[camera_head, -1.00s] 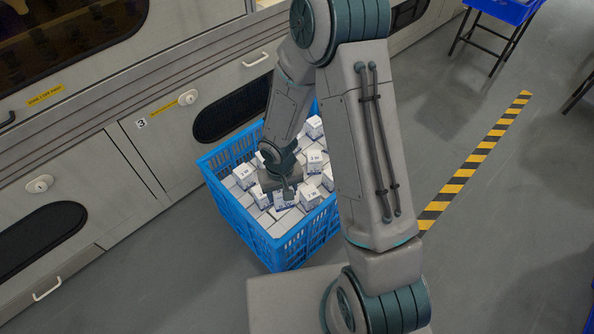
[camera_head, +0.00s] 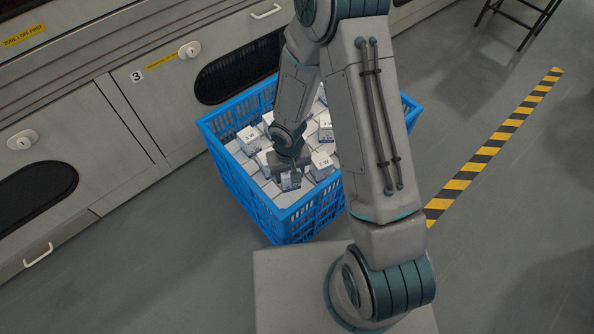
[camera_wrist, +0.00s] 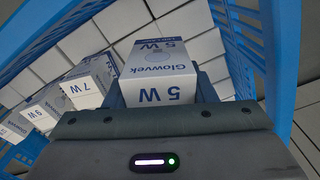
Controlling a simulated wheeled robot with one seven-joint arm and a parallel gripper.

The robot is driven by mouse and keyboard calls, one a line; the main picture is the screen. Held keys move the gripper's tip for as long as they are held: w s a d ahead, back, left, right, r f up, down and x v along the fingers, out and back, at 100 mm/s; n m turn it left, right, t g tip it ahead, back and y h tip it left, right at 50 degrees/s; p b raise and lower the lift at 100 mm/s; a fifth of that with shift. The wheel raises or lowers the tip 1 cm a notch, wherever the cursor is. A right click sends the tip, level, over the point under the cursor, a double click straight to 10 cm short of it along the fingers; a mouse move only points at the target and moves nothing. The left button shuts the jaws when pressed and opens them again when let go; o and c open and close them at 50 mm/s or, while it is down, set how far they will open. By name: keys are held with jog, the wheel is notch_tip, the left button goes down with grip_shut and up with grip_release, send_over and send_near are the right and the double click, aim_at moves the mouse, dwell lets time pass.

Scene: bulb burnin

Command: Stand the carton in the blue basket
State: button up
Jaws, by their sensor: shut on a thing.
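My gripper (camera_head: 289,176) is shut on a white and blue carton (camera_wrist: 160,58) marked "Glowvek 5 W". In the head view, the held carton (camera_head: 290,184) shows only in part under the gripper. It is inside the blue basket (camera_head: 250,197), near the front corner. The basket's walls also show on both sides in the wrist view (camera_wrist: 243,45). The carton looks upright, with its "5 W" end toward the wrist camera. I cannot tell whether its base touches the cartons below.
White cartons cover the basket's floor, and several stand on that layer, including a "7 W" one (camera_wrist: 92,80) left of the held carton. A grey cabinet (camera_head: 130,150) stands behind the basket. Striped floor tape (camera_head: 490,150) lies to the right on clear floor.

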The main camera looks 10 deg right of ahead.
notch_tip(320, 180, down, 8)
jog(key=b, duration=0.3)
jog(key=shift+f+b, duration=0.2)
jog(key=shift+b, duration=0.15)
jog(key=o, duration=1)
jog(key=shift+r, duration=0.1)
jog(key=shift+r, duration=0.15)
